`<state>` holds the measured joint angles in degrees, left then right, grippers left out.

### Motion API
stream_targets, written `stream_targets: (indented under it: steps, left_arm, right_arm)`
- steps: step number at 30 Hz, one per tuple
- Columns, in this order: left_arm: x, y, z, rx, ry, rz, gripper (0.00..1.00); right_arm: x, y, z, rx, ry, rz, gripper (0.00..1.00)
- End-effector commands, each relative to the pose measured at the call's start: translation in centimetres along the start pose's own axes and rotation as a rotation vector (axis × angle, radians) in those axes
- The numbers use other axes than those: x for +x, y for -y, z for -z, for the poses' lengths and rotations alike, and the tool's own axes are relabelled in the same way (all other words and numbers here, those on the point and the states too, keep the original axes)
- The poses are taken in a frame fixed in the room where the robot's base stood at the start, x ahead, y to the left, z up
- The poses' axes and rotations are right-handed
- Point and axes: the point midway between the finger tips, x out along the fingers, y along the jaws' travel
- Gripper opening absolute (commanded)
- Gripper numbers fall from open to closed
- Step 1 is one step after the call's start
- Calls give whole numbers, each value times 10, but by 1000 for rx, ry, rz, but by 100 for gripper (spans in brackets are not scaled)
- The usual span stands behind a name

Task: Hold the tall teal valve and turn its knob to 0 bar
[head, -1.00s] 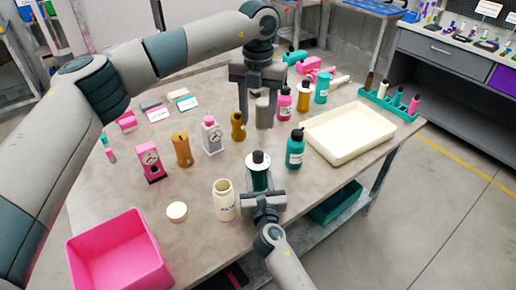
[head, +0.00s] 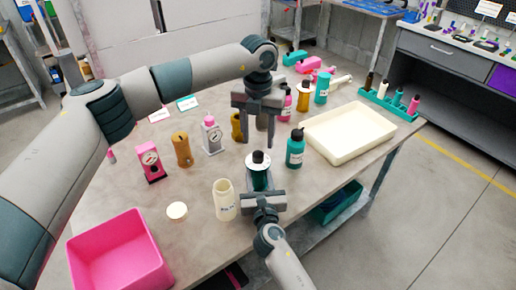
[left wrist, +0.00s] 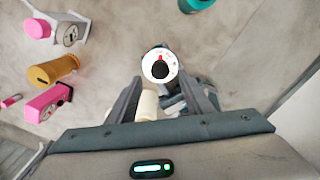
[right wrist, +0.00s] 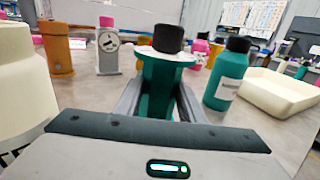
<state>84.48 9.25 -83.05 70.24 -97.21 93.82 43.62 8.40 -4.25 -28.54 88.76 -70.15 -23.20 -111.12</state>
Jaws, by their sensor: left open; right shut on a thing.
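The tall teal valve (head: 259,180) stands upright near the front of the table, with a white dial and a black knob (head: 258,158) on top. My right gripper (head: 262,194) is shut on its teal body, which also shows between the fingers in the right wrist view (right wrist: 158,85). My left gripper (head: 258,140) is open and empty, pointing down just above and behind the knob. In the left wrist view the dial (left wrist: 160,66), with a red mark near the knob (left wrist: 160,69), lies between and beyond the open fingertips. The dial's numbers are too small to read.
A cream jar (head: 224,200) stands close left of the valve, a teal bottle (head: 295,148) to its right. A cream tray (head: 350,131), a pink bin (head: 118,250), a white gauge pump (head: 212,135) and a pink one (head: 149,161) surround them.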

Motion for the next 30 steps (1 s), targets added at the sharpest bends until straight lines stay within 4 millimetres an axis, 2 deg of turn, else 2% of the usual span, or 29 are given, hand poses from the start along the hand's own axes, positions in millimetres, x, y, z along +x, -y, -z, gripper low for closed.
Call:
stream_targets:
  steps: [3, 9, 22, 27, 30]
  left_arm:
    - [20, 0, 1, 0, -3, 0, 47]
    - [41, 0, 0, 0, -1, 0, 47]
    - [48, 0, 0, 0, 0, 0, 47]
    - [48, 0, 0, 0, 0, 0, 6]
    - [48, 0, 0, 0, 0, 0, 5]
  right_arm:
    - [0, 0, 0, 0, -1, 0, 2]
    - [0, 0, 0, 0, -1, 0, 2]
    - [0, 0, 0, 0, -1, 0, 2]
    - [0, 0, 0, 0, -1, 0, 2]
    - [0, 0, 0, 0, -1, 0, 2]
